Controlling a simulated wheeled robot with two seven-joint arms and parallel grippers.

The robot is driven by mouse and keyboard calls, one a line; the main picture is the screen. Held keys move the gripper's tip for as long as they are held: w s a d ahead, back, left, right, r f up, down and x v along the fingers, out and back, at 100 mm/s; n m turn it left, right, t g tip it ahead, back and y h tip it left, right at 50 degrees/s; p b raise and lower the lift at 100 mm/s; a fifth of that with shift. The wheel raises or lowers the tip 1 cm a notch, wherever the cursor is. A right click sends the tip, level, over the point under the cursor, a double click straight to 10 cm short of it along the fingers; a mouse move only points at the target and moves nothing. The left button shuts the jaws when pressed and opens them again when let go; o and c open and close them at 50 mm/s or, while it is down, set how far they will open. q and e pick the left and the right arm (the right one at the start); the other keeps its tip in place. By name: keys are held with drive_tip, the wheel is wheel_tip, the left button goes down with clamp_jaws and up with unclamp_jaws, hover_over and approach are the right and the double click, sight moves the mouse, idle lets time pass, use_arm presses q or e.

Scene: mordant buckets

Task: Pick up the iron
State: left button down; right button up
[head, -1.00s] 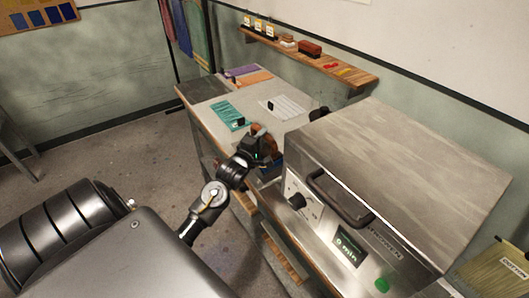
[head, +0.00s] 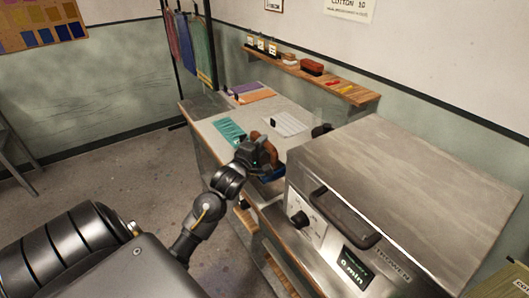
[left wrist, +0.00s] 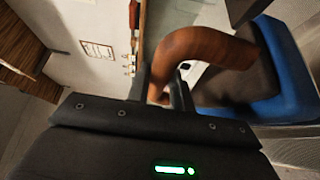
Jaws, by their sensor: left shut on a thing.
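The iron has a curved brown handle and a blue body; it shows in the head view (head: 272,175) beside the oven's left end, partly hidden by my gripper. In the left wrist view its handle (left wrist: 210,43) arches between my fingers and its blue body (left wrist: 290,70) is at the right. My left gripper (head: 262,150) is shut on the handle; its fingers also show in the left wrist view (left wrist: 160,88). I cannot tell for sure whether the iron's base is clear of the bench. My right gripper is not in view.
A metal oven (head: 400,180) with a front handle stands close on the right. The pale bench top (head: 215,108) holds a teal cloth (head: 228,131), a white striped cloth (head: 285,122) and an orange cloth (head: 256,96). A wooden wall shelf (head: 340,85) carries small items.

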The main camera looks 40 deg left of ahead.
use_arm(q)
drive_tip(key=s+d+r, duration=0.2)
drive_tip(key=s+r, duration=0.5)
drive_tip(key=s, duration=0.5)
drive_tip(key=shift+d+r, duration=0.3)
